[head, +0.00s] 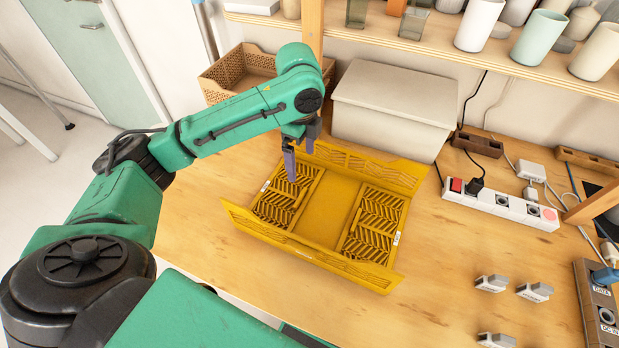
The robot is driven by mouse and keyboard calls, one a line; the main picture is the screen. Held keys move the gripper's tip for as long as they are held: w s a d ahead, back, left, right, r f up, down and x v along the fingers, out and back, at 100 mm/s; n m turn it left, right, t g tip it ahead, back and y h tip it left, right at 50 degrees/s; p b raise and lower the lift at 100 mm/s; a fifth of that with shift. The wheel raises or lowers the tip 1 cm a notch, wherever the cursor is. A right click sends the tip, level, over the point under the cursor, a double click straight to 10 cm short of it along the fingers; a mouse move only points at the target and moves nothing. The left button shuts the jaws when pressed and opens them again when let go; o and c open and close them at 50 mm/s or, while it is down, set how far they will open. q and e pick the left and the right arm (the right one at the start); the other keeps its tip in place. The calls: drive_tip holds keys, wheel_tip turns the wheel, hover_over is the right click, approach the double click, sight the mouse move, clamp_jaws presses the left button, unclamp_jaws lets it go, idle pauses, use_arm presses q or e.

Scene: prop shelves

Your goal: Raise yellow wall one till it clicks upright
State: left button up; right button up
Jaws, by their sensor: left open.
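A yellow folding crate (328,212) lies on the wooden table. Its two long walls, the back one (370,168) and the front one (305,250), stand up and look tilted a little outward. Two slatted short walls, the left one (285,207) and the right one (375,222), lie folded flat inside, with bare floor between them. Small white labels at both ends are too small to read, so I cannot tell which is wall one. My left gripper (301,160) is open, fingers pointing down over the left folded wall's back part. Contact cannot be told. My right gripper is out of view.
A grey lidded box (392,108) stands right behind the crate, with a brown basket (238,75) to its left. A power strip (500,204) and small grey connectors (492,283) lie to the right. A shelf with cups (480,24) is above.

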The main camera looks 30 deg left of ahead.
sight(301, 197)
use_arm(q)
drive_tip(key=f, duration=0.2)
drive_tip(key=s+f, duration=0.1)
drive_tip(key=f, duration=0.1)
drive_tip(key=s+f, duration=0.1)
drive_tip(key=shift+f, duration=0.4)
drive_tip(key=f, duration=0.4)
drive_tip(key=w+f, duration=0.1)
drive_tip(key=f, duration=0.2)
drive_tip(key=shift+s+f, duration=0.15)
drive_tip(key=shift+f, duration=0.1)
drive_tip(key=shift+c, duration=0.9)
clamp_jaws()
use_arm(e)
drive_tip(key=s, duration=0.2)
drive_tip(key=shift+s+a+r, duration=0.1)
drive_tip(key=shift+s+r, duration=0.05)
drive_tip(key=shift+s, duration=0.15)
